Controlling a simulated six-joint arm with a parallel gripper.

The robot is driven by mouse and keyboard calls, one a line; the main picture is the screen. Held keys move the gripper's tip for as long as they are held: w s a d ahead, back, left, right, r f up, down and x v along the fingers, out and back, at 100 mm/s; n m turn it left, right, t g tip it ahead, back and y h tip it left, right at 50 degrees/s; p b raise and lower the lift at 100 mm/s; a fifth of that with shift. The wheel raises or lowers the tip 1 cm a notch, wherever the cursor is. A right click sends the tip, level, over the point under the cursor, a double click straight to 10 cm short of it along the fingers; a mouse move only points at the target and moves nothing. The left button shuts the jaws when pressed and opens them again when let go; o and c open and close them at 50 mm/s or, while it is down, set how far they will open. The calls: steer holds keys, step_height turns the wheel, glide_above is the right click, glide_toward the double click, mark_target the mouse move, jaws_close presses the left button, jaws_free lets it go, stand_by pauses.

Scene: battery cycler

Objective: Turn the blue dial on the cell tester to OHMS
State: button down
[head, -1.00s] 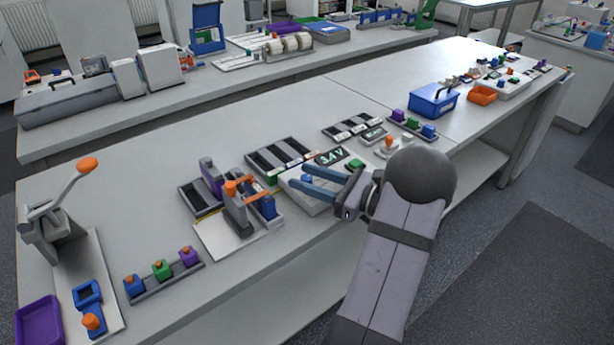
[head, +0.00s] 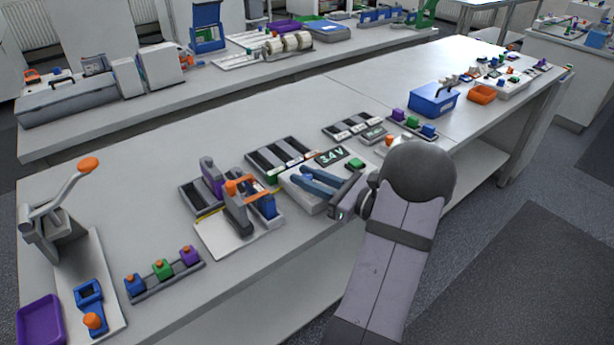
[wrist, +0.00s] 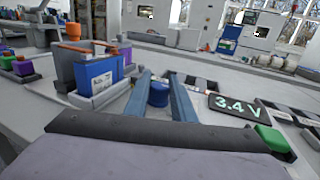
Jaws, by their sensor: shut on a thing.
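The cell tester (head: 297,198) is a pale box on the bench with a dark display (head: 331,157) reading 3.4 V and a green button (head: 355,164). The display also shows in the wrist view (wrist: 238,107). The blue dial (wrist: 158,94) stands between the two blue fingers of my gripper (wrist: 161,88) in the wrist view. My gripper (head: 304,178) is over the tester in the head view, shut on the dial, and its fingers hide most of the dial there. I cannot read the dial's labels or its pointer.
A press fixture with an orange handle (head: 236,189) and a blue cell (wrist: 101,82) stands close to the left of the tester. Slotted trays (head: 280,155) lie behind it. A rack of coloured blocks (head: 163,274) is at the front left.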

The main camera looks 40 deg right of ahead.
steer(key=m+h, duration=0.2)
steer(key=m+h+b, duration=0.1)
steer(key=h, duration=0.2)
steer(key=shift+a+f+m+t+h, duration=0.1)
steer(key=shift+a+m+t+h, duration=0.05)
steer(key=shift+m+t+h, duration=0.2)
steer(key=shift+m+h+b, duration=0.75)
steer(key=shift+m+h, duration=0.4)
steer(key=shift+h, duration=0.7)
steer(key=shift+m+h, duration=0.3)
steer(key=shift+h, duration=0.1)
steer(key=c, duration=2.5)
jaws_free()
steer(key=shift+h, duration=0.3)
steer(key=shift+c, duration=0.2)
jaws_close()
steer(key=o, duration=1.1)
jaws_free()
steer(key=shift+c, duration=0.2)
steer(key=shift+s+r+p, duration=0.25)
steer(key=shift+s+p, duration=0.05)
steer(key=shift+p, duration=0.9)
